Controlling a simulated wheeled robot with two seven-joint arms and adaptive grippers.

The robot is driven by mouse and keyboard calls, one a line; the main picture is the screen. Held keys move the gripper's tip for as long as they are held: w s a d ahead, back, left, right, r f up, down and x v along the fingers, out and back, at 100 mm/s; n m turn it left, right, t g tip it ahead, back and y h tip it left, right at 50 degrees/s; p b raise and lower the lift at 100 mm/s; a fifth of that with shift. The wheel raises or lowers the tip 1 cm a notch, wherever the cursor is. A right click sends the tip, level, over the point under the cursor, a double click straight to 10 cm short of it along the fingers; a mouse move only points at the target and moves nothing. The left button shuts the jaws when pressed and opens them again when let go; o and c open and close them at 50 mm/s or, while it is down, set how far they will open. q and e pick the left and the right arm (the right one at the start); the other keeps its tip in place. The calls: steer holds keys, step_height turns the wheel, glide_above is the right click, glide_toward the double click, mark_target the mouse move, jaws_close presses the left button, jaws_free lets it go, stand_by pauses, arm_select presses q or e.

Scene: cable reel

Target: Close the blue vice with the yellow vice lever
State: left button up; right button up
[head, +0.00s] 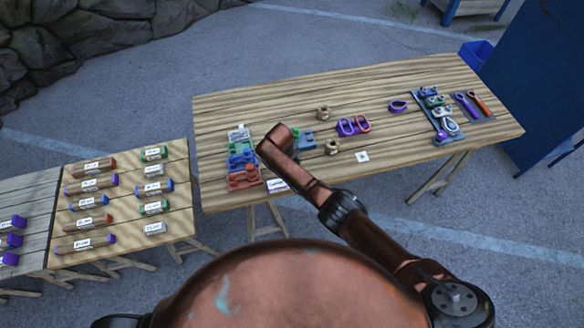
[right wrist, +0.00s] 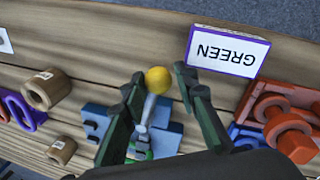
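The blue vice (right wrist: 165,141) lies on the wooden table in the right wrist view, partly hidden behind my gripper. In the head view its blue body (head: 307,138) shows just beyond the end of my right arm. A grey lever rod rises from it to a round yellow knob (right wrist: 158,77). My right gripper (right wrist: 160,86) is open, with its dark green fingers on either side of the lever and knob. Gaps show between the knob and both fingers. The head view hides most of this gripper behind the arm. My left gripper is not in view.
A box sign reading GREEN (right wrist: 228,52) stands close to the right finger. Orange clamp parts (right wrist: 285,118) sit further right. Two tan rings (right wrist: 47,89) lie to the left. Purple and orange rings (head: 353,125) and a tool tray (head: 437,115) lie further right on the table.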

steer(key=o, duration=0.3)
steer(key=shift+a, duration=0.1)
steer(key=shift+o, duration=0.2)
steer(key=shift+r, duration=0.1)
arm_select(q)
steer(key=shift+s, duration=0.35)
arm_select(e)
step_height(320, 180, up, 12)
steer(key=s+a, duration=0.1)
steer(key=shift+s+a+f, duration=0.2)
steer(key=shift+a, duration=0.15)
